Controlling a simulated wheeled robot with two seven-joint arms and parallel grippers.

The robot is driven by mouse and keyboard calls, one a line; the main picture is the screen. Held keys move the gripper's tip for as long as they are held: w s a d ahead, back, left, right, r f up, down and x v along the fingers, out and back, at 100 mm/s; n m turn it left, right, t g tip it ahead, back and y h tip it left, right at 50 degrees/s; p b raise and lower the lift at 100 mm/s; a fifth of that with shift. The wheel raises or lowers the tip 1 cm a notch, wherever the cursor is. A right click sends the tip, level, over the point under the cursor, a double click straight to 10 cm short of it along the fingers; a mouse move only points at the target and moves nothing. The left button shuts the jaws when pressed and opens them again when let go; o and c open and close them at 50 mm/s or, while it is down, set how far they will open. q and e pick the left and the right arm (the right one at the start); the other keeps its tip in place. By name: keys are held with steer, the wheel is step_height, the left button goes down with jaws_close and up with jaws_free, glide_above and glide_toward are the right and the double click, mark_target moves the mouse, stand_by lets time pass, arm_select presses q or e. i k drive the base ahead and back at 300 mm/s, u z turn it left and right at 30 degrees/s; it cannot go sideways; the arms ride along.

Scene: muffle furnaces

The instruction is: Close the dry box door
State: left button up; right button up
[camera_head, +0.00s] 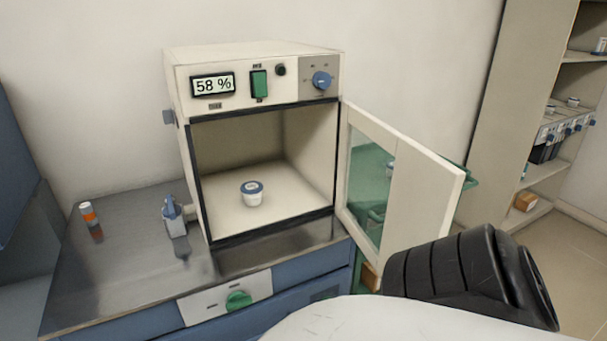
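The dry box (255,72) is a cream cabinet on the counter, with a display reading 58 %. Its door (420,197) stands wide open, hinged at the right side of the opening and swung out toward me on the right. The door has a glass window (369,183) with a pale frame. A small white cup with a blue lid (252,194) stands inside the box on its floor. Part of my arm, black and ribbed, is in front of the lower right, close to the door's lower edge. Neither gripper shows.
On the counter (120,245) left of the box stand a blue-topped bottle (174,218) and a small orange-and-white bottle (89,213). A green thing (459,190) is partly hidden behind the door. Shelves (545,120) stand at the right. The box's front opening is clear.

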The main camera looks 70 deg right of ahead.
mark_target(426, 188)
steer(key=u, duration=1.6)
steer(key=k, duration=1.8)
steer(key=z, duration=2.55)
steer(key=i, duration=0.5)
steer(key=u, duration=1)
steer(key=k, duration=1.15)
steer(key=z, duration=0.75)
